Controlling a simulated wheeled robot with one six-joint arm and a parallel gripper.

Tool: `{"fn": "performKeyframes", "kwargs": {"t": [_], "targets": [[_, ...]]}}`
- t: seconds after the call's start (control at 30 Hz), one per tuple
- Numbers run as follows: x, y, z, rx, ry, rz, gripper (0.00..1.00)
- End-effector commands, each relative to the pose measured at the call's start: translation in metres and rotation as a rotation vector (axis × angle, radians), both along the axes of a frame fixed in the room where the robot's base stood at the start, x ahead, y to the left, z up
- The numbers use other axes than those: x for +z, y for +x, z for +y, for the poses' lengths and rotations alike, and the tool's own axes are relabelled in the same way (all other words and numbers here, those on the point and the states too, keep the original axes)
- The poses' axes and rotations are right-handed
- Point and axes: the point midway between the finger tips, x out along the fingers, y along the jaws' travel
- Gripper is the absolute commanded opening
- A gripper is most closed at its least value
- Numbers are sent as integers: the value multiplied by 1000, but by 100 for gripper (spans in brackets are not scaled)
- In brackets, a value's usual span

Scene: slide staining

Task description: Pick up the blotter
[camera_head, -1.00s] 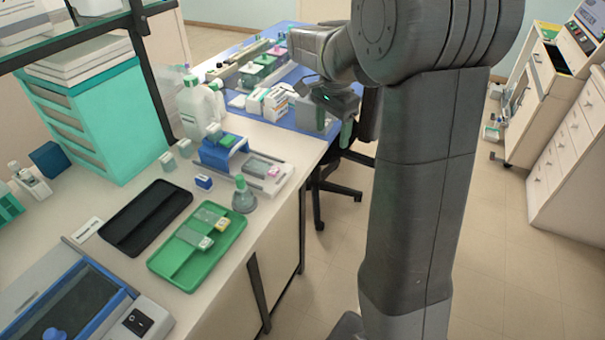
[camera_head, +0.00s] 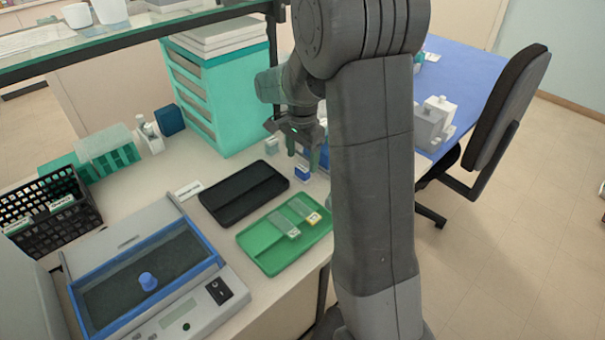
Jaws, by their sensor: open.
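I cannot tell for certain which thing is the blotter. A small blue block with a white top (camera_head: 303,173) stands on the bench just right of the black tray, and may be it. My gripper (camera_head: 304,157) is open and empty, fingers pointing down, above or just behind this block. Its exact gap from the block is unclear. My arm hides much of the bench to the right, including most of the blue and white device behind the gripper.
A black tray (camera_head: 213,207) and a green tray (camera_head: 262,262) with slides lie in front. A blue-framed, glass-lidded device (camera_head: 218,258) stands at front left. Teal drawers (camera_head: 236,118) rise behind the gripper. Grey and white blocks (camera_head: 432,122) stand on the blue surface (camera_head: 465,66) by a chair (camera_head: 512,88).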

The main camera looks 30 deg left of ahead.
Motion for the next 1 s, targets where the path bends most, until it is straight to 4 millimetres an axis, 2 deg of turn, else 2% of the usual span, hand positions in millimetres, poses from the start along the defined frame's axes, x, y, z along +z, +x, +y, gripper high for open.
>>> {"fn": "performKeyframes", "kwargs": {"t": [0.33, 0.63, 0.83, 0.87, 1.0], "targets": [[-46, -1, -2, 0, -3, 2, 67], [-51, -1, -2, 0, -1, 0, 67], [-51, -1, -1, 0, -1, 0, 28], [-51, -1, -1, 0, -1, 0, 25], [-51, -1, -1, 0, -1, 0, 25]]}}
